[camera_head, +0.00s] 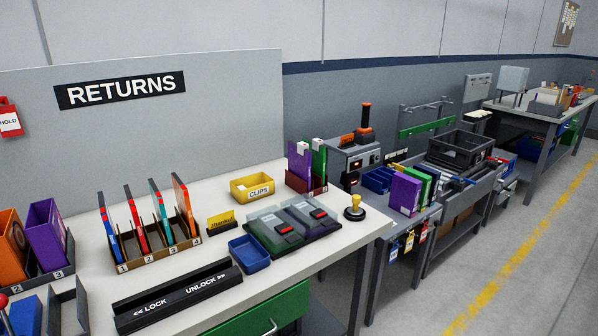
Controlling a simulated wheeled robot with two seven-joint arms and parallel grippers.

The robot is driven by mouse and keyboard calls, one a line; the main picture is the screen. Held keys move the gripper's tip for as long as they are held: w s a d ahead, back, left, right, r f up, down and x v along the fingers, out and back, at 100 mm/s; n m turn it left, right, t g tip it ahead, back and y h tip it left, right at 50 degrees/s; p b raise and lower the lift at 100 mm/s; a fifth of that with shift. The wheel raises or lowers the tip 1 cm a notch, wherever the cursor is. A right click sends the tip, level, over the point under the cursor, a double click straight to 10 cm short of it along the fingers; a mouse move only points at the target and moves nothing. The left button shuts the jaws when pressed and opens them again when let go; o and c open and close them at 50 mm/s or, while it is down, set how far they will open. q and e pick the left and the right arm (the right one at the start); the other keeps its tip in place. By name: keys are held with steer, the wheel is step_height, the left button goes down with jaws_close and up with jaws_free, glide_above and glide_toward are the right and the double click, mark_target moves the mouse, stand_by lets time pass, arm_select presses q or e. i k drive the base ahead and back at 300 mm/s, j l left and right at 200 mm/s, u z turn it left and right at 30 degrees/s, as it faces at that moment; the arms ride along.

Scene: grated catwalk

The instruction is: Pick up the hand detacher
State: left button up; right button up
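No item is labelled as the hand detacher, and I cannot tell for certain which one it is. A black upright tool with an orange top (365,118) stands on a grey machine (355,160) beyond the white table's far right corner. A long black bar (178,295) marked LOCK and UNLOCK lies at the table's front. A small brass-coloured piece with a round knob (355,206) stands near the right edge. Neither of my grippers is in view.
A RETURNS panel (200,110) stands behind. Open floor (480,240) lies to the right.

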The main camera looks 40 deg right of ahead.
mark_target(354, 211)
steer(key=z, duration=1.5)
